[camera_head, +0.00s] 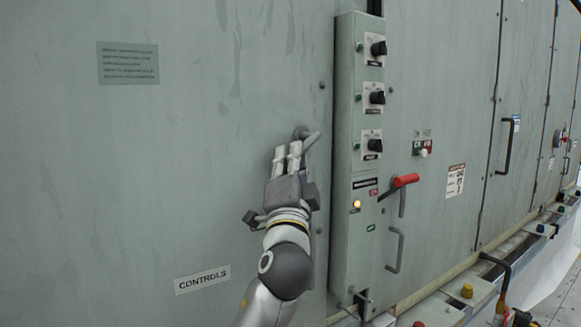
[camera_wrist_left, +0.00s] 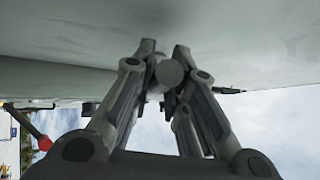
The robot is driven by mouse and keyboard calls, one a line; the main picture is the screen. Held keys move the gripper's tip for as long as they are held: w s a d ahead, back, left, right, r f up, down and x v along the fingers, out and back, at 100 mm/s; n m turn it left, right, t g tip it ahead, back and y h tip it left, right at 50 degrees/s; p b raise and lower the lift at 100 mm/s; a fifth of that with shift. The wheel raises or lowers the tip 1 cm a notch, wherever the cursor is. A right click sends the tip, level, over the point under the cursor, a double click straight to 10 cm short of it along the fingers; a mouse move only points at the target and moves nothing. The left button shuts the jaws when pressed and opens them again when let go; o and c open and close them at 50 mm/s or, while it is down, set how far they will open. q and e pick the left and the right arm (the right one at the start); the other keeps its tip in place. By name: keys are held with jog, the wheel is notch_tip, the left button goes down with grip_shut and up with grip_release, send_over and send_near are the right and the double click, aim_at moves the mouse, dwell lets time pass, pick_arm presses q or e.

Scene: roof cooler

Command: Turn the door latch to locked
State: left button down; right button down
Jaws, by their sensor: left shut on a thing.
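The door latch (camera_head: 311,140) is a small grey handle on the large grey-green door panel, left of the control column. In the head view its free end slants down and to the left, behind my fingers. My left gripper (camera_head: 287,154) is at the latch with its two fingers shut on it. In the left wrist view, a round grey end of the latch (camera_wrist_left: 169,72) shows between the fingertips of my left gripper (camera_wrist_left: 163,66). The fingers hide part of the latch. My right gripper is in neither view.
A control column (camera_head: 347,240) with black knobs and a lit lamp stands close right of my gripper. A "CONTROLS" label (camera_head: 202,279) is at lower left.

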pick_arm(q)
jog(key=shift+f, duration=0.15)
jog(key=c, duration=1.4)
grip_release()
jog(key=shift+c, duration=0.2)
jog(key=v, duration=1.2)
jog(key=shift+w, duration=0.1)
